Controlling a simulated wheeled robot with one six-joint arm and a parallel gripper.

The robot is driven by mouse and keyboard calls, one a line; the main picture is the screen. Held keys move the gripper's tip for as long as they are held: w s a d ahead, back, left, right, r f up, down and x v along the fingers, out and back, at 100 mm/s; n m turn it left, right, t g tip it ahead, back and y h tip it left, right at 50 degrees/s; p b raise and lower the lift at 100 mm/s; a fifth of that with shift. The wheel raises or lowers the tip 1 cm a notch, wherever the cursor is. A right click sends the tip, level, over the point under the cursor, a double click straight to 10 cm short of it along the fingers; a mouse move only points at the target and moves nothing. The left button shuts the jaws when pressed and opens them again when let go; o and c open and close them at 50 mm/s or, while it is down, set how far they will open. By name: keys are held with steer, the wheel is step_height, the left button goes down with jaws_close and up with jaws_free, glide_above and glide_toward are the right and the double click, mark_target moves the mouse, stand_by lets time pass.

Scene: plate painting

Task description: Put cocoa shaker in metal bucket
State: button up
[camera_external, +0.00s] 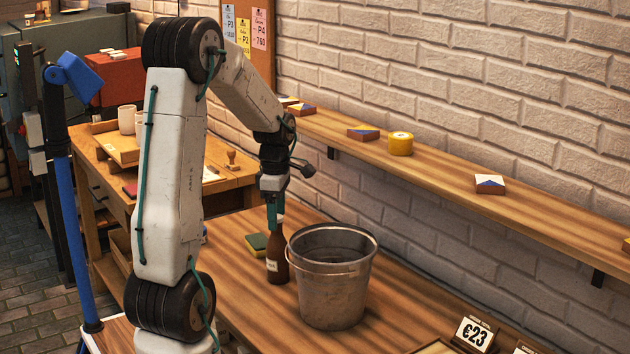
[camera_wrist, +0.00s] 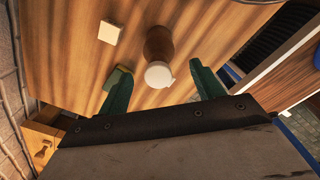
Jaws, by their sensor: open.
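A brown bottle-shaped container with a pale label, which I take to be the cocoa shaker (camera_external: 277,258), stands upright on the wooden table, just left of the bucket. In the wrist view a brown body with a white top (camera_wrist: 158,48) shows between the fingers. The grey metal bucket (camera_external: 330,297) stands upright with its wire handle down. I cannot make the bucket out in the wrist view. My gripper (camera_external: 275,213), with green fingers, points down over the container's top. The jaws are open, on either side of the white top (camera_wrist: 158,70); contact cannot be told.
A green and yellow sponge (camera_external: 257,242) lies close behind the container. A wall shelf (camera_external: 445,173) runs along the right with small boxes and a yellow roll (camera_external: 400,144). A side table with mugs (camera_external: 127,119) is behind.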

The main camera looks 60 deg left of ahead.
mark_target(277, 232)
step_height(277, 232, down, 6)
steer(key=shift+a+r, duration=0.15)
steer(key=shift+r, duration=0.1)
steer(key=shift+c, duration=0.3)
jaws_close()
